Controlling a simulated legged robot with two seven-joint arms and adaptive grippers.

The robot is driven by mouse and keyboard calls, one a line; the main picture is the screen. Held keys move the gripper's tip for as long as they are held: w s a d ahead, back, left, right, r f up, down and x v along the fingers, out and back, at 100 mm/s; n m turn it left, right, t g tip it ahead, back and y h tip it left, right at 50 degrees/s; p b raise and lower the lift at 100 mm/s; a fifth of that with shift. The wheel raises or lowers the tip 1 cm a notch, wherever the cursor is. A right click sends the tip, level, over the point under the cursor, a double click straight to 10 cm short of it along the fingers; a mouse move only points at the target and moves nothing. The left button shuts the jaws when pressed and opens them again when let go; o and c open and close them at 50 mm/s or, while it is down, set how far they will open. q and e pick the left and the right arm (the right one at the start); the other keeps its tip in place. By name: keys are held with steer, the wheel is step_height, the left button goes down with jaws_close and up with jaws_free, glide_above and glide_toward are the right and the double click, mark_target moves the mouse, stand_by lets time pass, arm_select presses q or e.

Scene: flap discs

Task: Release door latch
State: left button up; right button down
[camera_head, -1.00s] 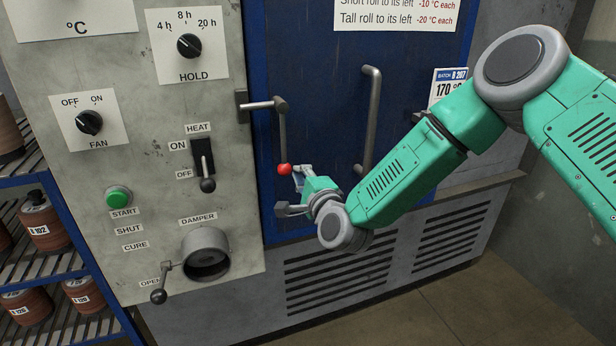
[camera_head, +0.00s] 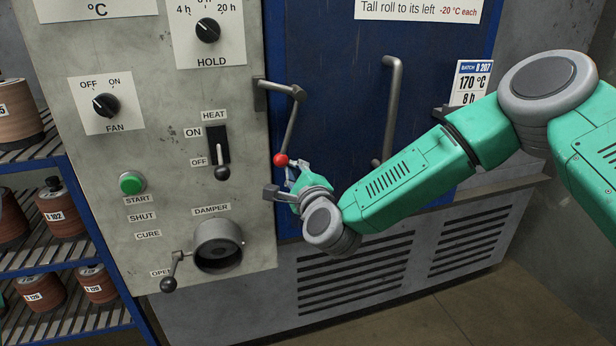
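The door latch is a grey lever (camera_head: 292,125) with a red ball knob (camera_head: 281,160) at its lower end. It hangs from a bracket (camera_head: 275,88) on the edge between the grey control panel and the blue oven door (camera_head: 340,110). The lever slants, its knob a little left of its pivot. My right gripper (camera_head: 295,174) is at the knob, just to its right and below. Its fingers are small and partly hidden by its own green body, so I cannot tell whether they touch or hold the knob. My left gripper is not in view.
A vertical door handle (camera_head: 390,110) stands right of the latch. The grey panel carries a heat switch (camera_head: 220,155), fan knob (camera_head: 106,105), green start button (camera_head: 132,182) and damper (camera_head: 218,245) with its lever. A blue shelf (camera_head: 85,185) with flap-disc rolls stands left.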

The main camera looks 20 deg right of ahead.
steer(key=a+r+m+b, duration=0.1)
steer(key=a+m, duration=0.1)
steer(key=a+m+b, duration=0.1)
steer(key=a+m, duration=0.1)
steer(key=a+r+m+b, duration=0.1)
steer(key=a, duration=0.2)
steer(key=shift+s+a+r+m, duration=0.1)
steer(key=shift+r+m, duration=0.25)
steer(key=shift+m, duration=0.05)
steer(key=a+r+m+b, duration=0.1)
steer(key=a+r+m, duration=0.1)
steer(key=a+r+m+h+b, duration=0.1)
steer(key=a+r+m, duration=0.1)
steer(key=r+m, duration=0.1)
steer(key=shift+a+r, duration=0.1)
steer(key=shift+a, duration=0.05)
steer(key=shift+s+a+r+m+b, duration=0.1)
steer(key=shift+a+r+m+b, duration=0.15)
steer(key=shift+r+m, duration=0.3)
steer(key=shift+a+r+m+b, duration=0.1)
steer(key=shift+a+r+m, duration=0.15)
steer(key=shift+r+m, duration=0.3)
steer(key=shift+r, duration=0.2)
steer(key=shift+r, duration=0.1)
